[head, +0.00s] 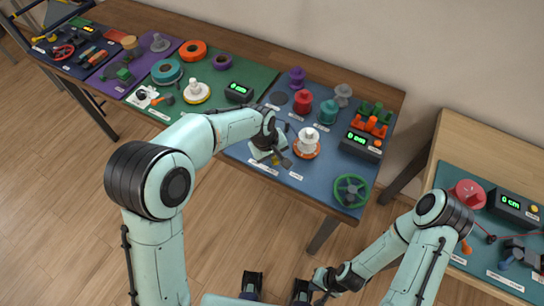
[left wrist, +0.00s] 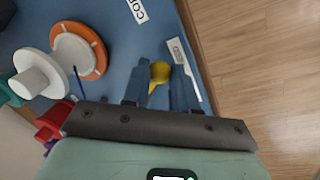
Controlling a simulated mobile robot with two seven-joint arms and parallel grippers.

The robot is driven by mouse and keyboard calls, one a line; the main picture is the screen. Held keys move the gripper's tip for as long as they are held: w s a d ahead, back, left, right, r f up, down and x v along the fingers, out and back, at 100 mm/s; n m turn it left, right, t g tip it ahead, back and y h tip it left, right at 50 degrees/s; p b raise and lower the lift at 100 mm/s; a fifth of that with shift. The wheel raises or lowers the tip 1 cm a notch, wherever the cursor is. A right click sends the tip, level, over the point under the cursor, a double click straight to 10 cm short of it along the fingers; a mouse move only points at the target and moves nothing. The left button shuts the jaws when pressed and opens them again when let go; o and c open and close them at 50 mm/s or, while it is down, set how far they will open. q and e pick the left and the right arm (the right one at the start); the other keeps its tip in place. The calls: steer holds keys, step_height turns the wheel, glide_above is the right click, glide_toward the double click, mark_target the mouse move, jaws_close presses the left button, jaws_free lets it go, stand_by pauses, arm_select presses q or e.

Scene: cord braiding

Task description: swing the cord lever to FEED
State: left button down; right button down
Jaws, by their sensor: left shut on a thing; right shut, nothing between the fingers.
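My left gripper (head: 281,157) is low over the front of the blue mat (head: 240,150). In the left wrist view its fingers are shut on the yellow knob (left wrist: 160,72) of the cord lever, with part of a yellow stem showing below the knob. In the head view the gripper hides the lever, and its position against any FEED mark cannot be read. Two white labels lie beside it, one (left wrist: 138,10) partly reading "COR". My right gripper (head: 320,284) is shut and empty, low at the bottom of the head view, away from the tables.
A white spool on an orange disc (head: 306,143) stands close by to the right. Behind are red and teal spools and a display box (head: 359,145) reading 0 cm. A green wheel (head: 351,190) is at the mat's right end. A second table (head: 455,150) stands right.

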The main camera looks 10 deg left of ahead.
stand_by(0.3)
arm_select(q)
steer(key=c, duration=0.9)
jaws_free()
steer(key=shift+d, duration=0.1)
steer(key=r, duration=0.4)
steer(key=s+a+r, duration=0.1)
steer(key=r, duration=0.3)
steer(key=a+r+p, duration=0.1)
steer(key=r, duration=0.4)
steer(key=shift+s+a+r, duration=0.1)
steer(key=shift+s, duration=0.1)
